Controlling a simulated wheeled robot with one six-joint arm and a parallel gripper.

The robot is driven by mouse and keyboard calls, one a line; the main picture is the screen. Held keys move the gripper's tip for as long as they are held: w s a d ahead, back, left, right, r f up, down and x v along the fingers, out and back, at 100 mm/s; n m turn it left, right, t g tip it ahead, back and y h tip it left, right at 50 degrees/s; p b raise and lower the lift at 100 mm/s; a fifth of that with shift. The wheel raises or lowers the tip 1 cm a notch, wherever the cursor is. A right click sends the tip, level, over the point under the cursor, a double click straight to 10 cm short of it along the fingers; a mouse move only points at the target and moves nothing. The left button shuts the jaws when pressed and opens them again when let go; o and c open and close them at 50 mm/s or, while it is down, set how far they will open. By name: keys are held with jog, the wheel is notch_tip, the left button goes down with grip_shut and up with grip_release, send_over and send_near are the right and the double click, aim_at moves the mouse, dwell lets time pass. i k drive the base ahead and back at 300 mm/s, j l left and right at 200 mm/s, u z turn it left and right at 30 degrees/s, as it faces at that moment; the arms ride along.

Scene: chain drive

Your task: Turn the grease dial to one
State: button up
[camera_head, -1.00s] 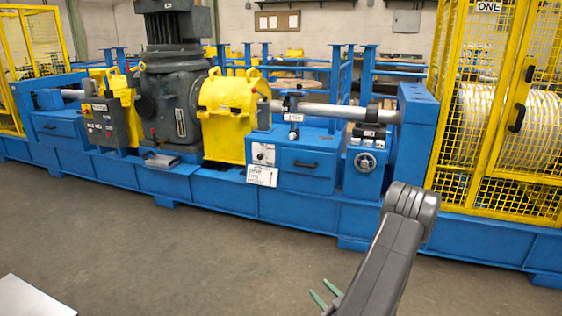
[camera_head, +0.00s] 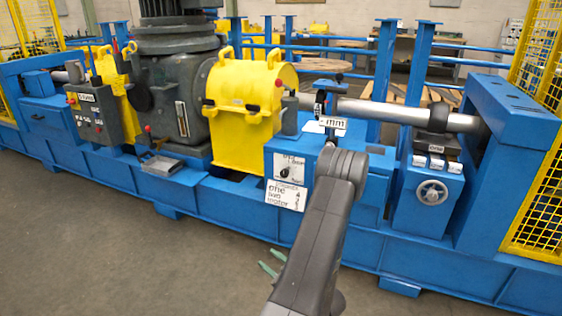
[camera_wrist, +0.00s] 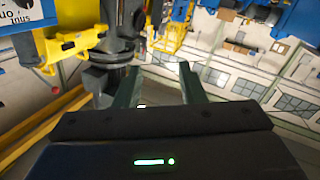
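The grease dial (camera_head: 284,172) is a small dark knob on a white plate, on the front of the blue cabinet in the head view. A white card (camera_head: 286,194) below it carries printed lines; "one" and "motor" seem readable, with numbers at the right. The dial's exact pointing is too small to tell. My gripper (camera_head: 265,257) has green fingers and is low in front of the machine, apart from the dial. In the wrist view my gripper (camera_wrist: 158,80) has its two fingers spread with nothing between them. I cannot make out the dial there.
A handwheel (camera_head: 432,192) sits right of the cabinet. A yellow cover (camera_head: 240,115), a dark motor housing (camera_head: 180,105) and a control box (camera_head: 95,115) stand to the left. A yellow mesh cage (camera_head: 540,215) is at the right. Floor (camera_head: 120,240) in front is clear.

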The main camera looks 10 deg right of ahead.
aim_at(285, 173)
jog(key=i+j+z, duration=0.95)
jog(key=j+z, duration=0.15)
jog(key=i+j+z, duration=0.15)
jog(key=j+z, duration=0.15)
jog(key=i+j+z, duration=0.1)
jog(key=j+z, duration=0.2)
jog(key=j, duration=0.2)
jog(key=j+z, duration=0.3)
jog(key=j, duration=0.4)
jog(key=j+z, duration=0.3)
jog(key=j, duration=0.45)
